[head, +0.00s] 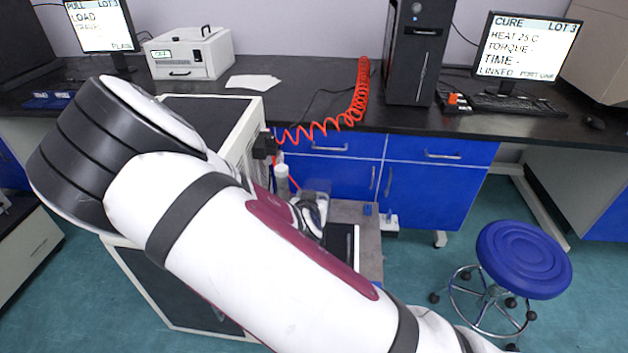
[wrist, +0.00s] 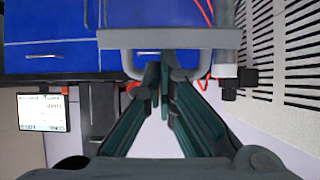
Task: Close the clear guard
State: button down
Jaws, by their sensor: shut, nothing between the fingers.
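In the wrist view, my gripper (wrist: 162,72) has its dark green fingertips together, with nothing between them. A grey horizontal bar (wrist: 168,39) with a U-shaped grey handle (wrist: 129,66) crosses just beyond the tips. It looks like the edge of the clear guard. The fingertips overlap the handle's opening in the picture; I cannot tell whether they touch it. The clear panel itself is hard to make out.
A coiled red hose (head: 355,110) hangs by the black bench (head: 330,105) behind the machine. Blue cabinets (head: 435,195) stand under the bench. A blue stool (head: 523,258) stands at the right on open green floor. A vented panel (wrist: 285,65) is at right in the wrist view.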

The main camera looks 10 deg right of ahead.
jog(key=s+a+f+b, duration=0.1)
jog(key=s+f+b, duration=0.2)
jog(key=f, duration=0.6)
jog(key=shift+r, duration=0.1)
